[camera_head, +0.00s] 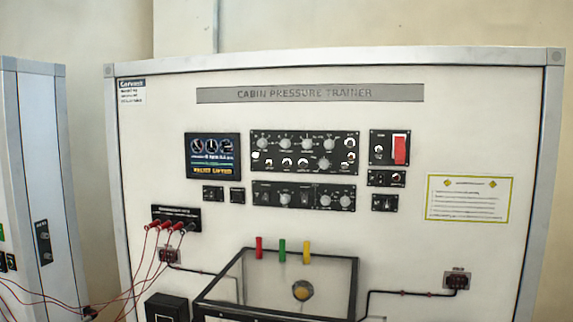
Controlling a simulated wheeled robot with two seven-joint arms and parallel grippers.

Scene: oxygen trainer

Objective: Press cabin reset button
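The cabin pressure trainer panel (400,240) stands upright in front of me. Below its display (212,156) sit a small dark module (213,193) and a small square black button-like module (237,195). Two dark control panels with knobs are to the right, an upper one (304,152) and a lower one (304,196). A module with a red guard or switch (401,149) is further right, with small modules (386,178) beneath it. The labels are too small to read, so I cannot tell which control is the cabin reset button. Neither gripper is in view.
A clear-walled box with a black frame (355,285) projects at the bottom centre, with red, green and yellow fittings above. Red cables (152,262) hang at left from a socket strip (176,217). Another cabinet (50,190) stands at far left.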

